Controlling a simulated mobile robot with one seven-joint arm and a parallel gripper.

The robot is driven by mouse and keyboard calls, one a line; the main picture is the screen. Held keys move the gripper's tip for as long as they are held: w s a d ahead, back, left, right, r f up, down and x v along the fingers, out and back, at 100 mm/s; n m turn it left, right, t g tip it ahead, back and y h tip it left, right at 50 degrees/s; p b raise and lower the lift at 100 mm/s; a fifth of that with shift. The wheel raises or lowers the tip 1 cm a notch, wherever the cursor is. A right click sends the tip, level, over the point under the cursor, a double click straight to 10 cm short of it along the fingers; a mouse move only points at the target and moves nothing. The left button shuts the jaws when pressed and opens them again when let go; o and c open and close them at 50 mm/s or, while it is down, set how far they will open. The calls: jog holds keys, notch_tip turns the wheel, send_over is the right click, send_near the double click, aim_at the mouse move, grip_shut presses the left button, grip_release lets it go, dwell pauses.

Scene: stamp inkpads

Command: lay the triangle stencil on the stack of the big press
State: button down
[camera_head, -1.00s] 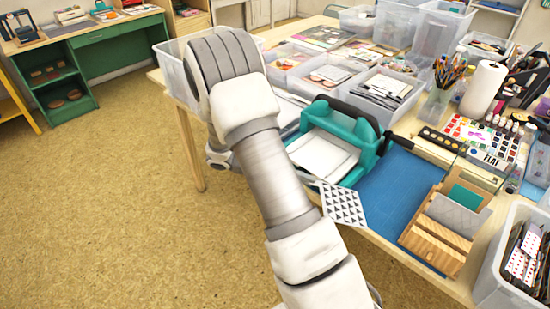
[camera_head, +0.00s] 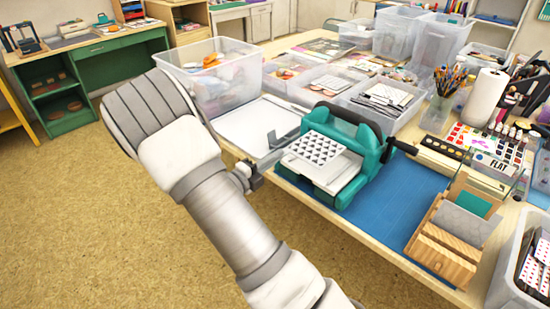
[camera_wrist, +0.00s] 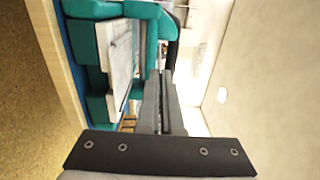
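The triangle stencil (camera_head: 317,148), a white plate with rows of dark triangles, is over the stack (camera_head: 332,178) of the big press (camera_head: 372,152), near its left part. The press is teal with a black roller and a dark crank. My gripper (camera_head: 281,141) is at the stencil's left edge and appears shut on it, holding it about level. In the wrist view my gripper's fingers (camera_wrist: 161,95) are close together beside the press stack (camera_wrist: 121,55), which is to their left; the stencil is edge-on there and hard to make out. A small gap above the stack seems to remain.
A white tray-like board (camera_head: 252,124) lies left of the press. A blue mat (camera_head: 395,205) is in front and right, with a wooden holder (camera_head: 440,245) on it. Clear bins (camera_head: 215,78) stand behind. The table's front edge is close to the press.

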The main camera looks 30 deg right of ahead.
jog(key=shift+a+r+p, duration=0.1)
jog(key=shift+a+p, duration=0.05)
jog(key=shift+p, duration=0.25)
jog(key=shift+w+f, duration=0.1)
jog(key=shift+f, duration=0.75)
jog(key=shift+f, duration=0.25)
